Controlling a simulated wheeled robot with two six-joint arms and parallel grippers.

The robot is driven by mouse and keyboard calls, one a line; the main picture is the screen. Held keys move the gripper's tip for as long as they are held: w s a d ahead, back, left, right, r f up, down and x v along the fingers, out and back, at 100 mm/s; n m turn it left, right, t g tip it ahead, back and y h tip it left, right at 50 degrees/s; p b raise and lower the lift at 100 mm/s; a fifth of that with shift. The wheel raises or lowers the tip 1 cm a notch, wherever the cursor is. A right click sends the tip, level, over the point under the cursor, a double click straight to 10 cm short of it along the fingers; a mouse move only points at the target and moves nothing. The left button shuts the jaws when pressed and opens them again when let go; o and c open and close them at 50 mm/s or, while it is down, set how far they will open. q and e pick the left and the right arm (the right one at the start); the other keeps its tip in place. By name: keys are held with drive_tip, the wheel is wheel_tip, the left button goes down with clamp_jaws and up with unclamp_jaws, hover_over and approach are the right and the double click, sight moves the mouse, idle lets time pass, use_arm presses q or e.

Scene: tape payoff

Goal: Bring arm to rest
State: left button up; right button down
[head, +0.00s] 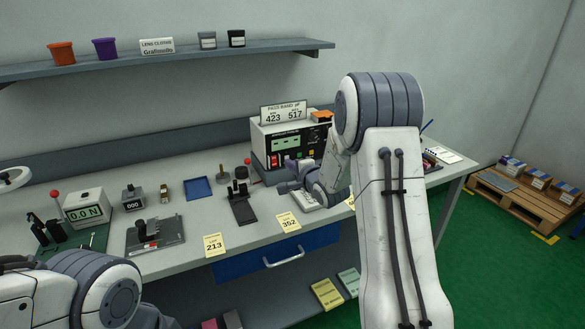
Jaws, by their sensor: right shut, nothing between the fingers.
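My right arm comes in from the lower right, bends high at a grey elbow joint and reaches down over the bench. My right gripper (287,186) is shut and empty, pointing left just in front of the white tester box (291,141) with the sign reading 423 and 517. The picture does not settle whether it touches anything. My right arm hides part of the bench and the right side of the box. My left arm shows at the lower left corner; its gripper is outside the picture.
On the grey bench (215,165) are a black stand (241,208), a blue tray (198,188), a grey fixture (155,236) and a force gauge (85,206). A shelf (190,60) with pots hangs above. A pallet (525,202) lies on the green floor at right.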

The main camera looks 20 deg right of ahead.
drive_tip(key=shift+s+r, duration=0.2)
drive_tip(key=shift+s, duration=0.2)
drive_tip(key=s+a+f+n+g+y, duration=0.1)
drive_tip(key=s+a+n+g, duration=0.2)
drive_tip(key=s+a+n, duration=0.55)
drive_tip(key=s+a+n+g+y, duration=0.1)
drive_tip(key=s+a+n+g, duration=0.3)
drive_tip(key=a, duration=0.8)
drive_tip(key=s+a+n+g, duration=0.2)
drive_tip(key=s+n, duration=0.2)
drive_tip(key=s, duration=0.6)
drive_tip(key=s+a+n+g, duration=0.1)
drive_tip(key=s+n+g, duration=0.2)
drive_tip(key=s, duration=0.7)
drive_tip(key=s+a+f+n+g+h, duration=0.1)
drive_tip(key=s+a+n+g, duration=0.1)
drive_tip(key=s+n, duration=0.4)
drive_tip(key=s+g, duration=0.1)
drive_tip(key=s, duration=0.3)
drive_tip(key=shift+s+a, duration=0.25)
drive_tip(key=shift+a, duration=0.05)
drive_tip(key=shift+w, duration=0.2)
